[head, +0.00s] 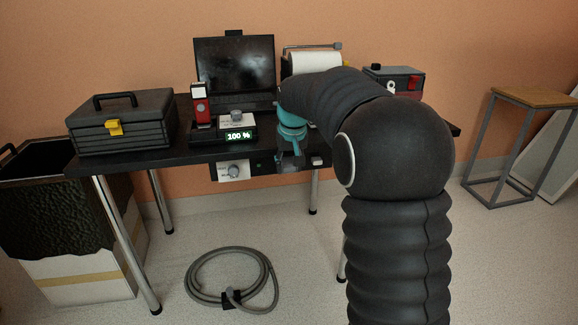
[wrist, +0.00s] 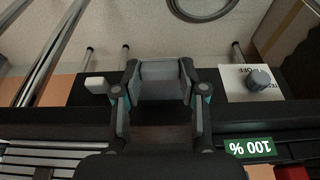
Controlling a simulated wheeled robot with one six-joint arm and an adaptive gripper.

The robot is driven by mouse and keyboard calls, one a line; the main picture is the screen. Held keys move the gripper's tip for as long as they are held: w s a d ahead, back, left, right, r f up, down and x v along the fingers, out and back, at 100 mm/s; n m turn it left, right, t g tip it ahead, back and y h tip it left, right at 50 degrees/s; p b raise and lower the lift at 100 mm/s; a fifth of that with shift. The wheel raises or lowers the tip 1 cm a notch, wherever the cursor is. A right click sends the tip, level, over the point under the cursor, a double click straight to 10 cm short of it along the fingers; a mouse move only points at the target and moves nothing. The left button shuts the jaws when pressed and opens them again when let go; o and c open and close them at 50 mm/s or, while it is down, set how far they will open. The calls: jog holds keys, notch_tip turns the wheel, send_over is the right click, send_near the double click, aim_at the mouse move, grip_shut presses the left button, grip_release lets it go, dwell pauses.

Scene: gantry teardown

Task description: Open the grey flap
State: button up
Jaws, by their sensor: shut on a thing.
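A grey piece (wrist: 160,72), which looks like the grey flap, sits between the fingertips of my gripper (wrist: 160,88) in the wrist view, at the front edge of the desk. My gripper is shut on it. In the head view my gripper (head: 291,150) is at the desk's front edge, right of the white panel with a knob. My arm and gripper hide most of the flap there, so I cannot tell how far it is open.
The black desk (head: 180,150) carries a toolbox (head: 122,122), a laptop (head: 235,62), a red device (head: 200,106) and a lit 100 % display (head: 239,135). The knob panel (wrist: 252,83) is beside my gripper. A coiled hose (head: 232,280) lies on the floor.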

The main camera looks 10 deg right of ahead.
dwell(0.5)
jog(key=o, duration=1.2)
jog(key=shift+c, duration=0.2)
jog(key=v, duration=1.2)
jog(key=shift+w, duration=0.2)
jog(key=shift+r, duration=0.1)
